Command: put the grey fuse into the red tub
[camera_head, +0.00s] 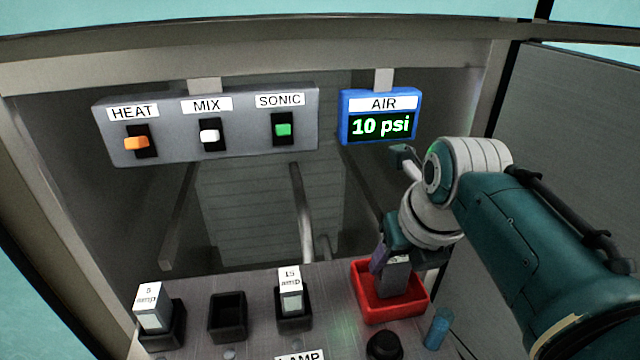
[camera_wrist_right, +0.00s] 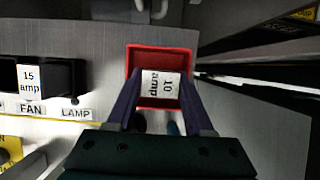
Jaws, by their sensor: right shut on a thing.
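The grey fuse (camera_head: 397,279) is between the fingers of my right gripper (camera_head: 387,262). In the right wrist view, its white top label reads "10 amp" (camera_wrist_right: 160,86), and the two purple fingers of the gripper (camera_wrist_right: 160,95) close on it from both sides. The red tub (camera_head: 396,313) is a small square open box on the panel's right side. The fuse's lower part is inside the outline of the tub, which also shows in the right wrist view (camera_wrist_right: 160,51). I cannot tell whether it touches the tub floor. My left gripper is not in view.
White-topped fuses marked 5 amp (camera_head: 151,309) and 15 amp (camera_head: 290,291) stand in black sockets, with an empty socket (camera_head: 228,315) between them. A blue cylinder (camera_head: 438,328) and a black knob (camera_head: 384,345) sit close in front of the tub. A switch panel (camera_head: 207,121) and blue AIR display (camera_head: 380,117) hang behind.

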